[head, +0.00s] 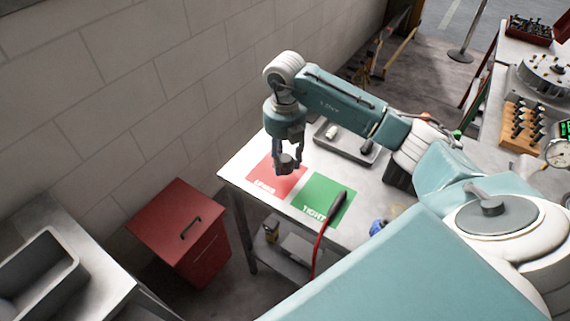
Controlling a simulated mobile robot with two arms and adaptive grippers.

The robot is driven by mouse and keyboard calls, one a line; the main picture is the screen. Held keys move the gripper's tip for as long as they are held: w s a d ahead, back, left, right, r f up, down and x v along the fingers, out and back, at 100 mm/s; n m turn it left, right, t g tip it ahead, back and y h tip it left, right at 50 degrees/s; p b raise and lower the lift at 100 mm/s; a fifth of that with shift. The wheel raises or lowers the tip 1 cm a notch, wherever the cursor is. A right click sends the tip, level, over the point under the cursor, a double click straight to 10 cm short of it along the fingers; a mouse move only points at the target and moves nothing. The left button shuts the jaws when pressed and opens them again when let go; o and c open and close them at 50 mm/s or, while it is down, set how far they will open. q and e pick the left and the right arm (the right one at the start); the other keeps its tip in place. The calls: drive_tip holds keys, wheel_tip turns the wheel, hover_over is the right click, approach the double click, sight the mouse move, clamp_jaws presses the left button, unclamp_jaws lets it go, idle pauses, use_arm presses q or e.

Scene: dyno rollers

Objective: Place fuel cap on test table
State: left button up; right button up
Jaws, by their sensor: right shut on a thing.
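My right gripper (287,158) hangs pointing down over the far left part of the white test table (240,165). It is shut on a small dark grey piece, which looks like the fuel cap (285,167). In the picture the cap overlaps the red mat (263,176); it seems held above it, though the exact gap is hard to tell. The green mat (322,203), lettered TIGHT, lies to the right of the red one. My left gripper is not in view.
A grey tray (361,154) with small items lies behind the mats. A black-handled tool with a red cord (319,248) crosses the green mat. A blue item (377,227) sits at the front right. A red cabinet (180,225) stands left of the table, by the wall.

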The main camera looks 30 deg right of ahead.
sight(285, 167)
wheel_tip(285, 167, down, 3)
drive_tip(key=shift+r, duration=0.1)
drive_tip(key=shift+f, duration=0.2)
drive_tip(key=o, duration=1.3)
drive_tip(key=shift+r, duration=0.15)
